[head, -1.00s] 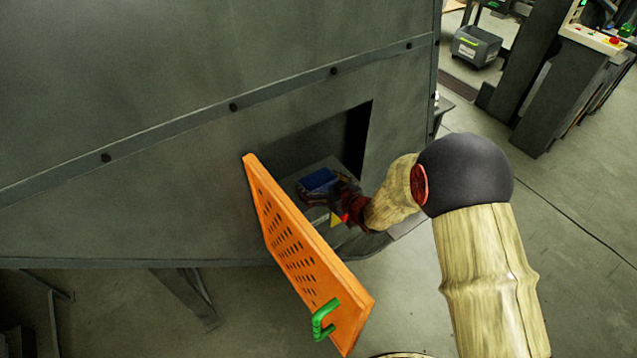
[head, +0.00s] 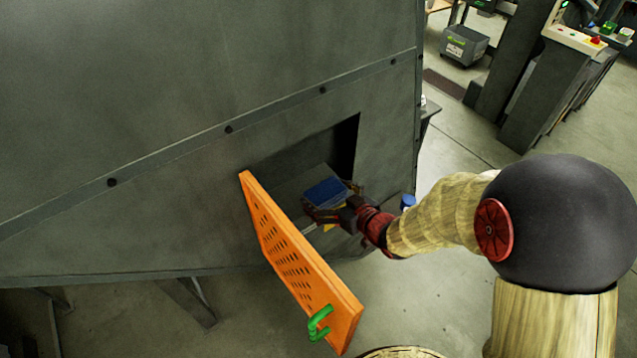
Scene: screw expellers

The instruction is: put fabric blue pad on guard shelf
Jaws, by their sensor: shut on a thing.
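The blue fabric pad (head: 324,192) is in the head view, at the mouth of the opening in the grey machine. My gripper (head: 333,203) is shut on the pad, with dark fingers at its near and right sides. The guard shelf (head: 300,187) appears as a grey surface inside the opening, partly hidden by the pad and the orange door. I cannot tell whether the pad touches the shelf or hangs above it.
The orange perforated guard door (head: 290,255) with a green handle (head: 319,323) stands open close to the left of my gripper. A small yellow part shows below the gripper. A blue-topped object (head: 408,201) is behind my arm.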

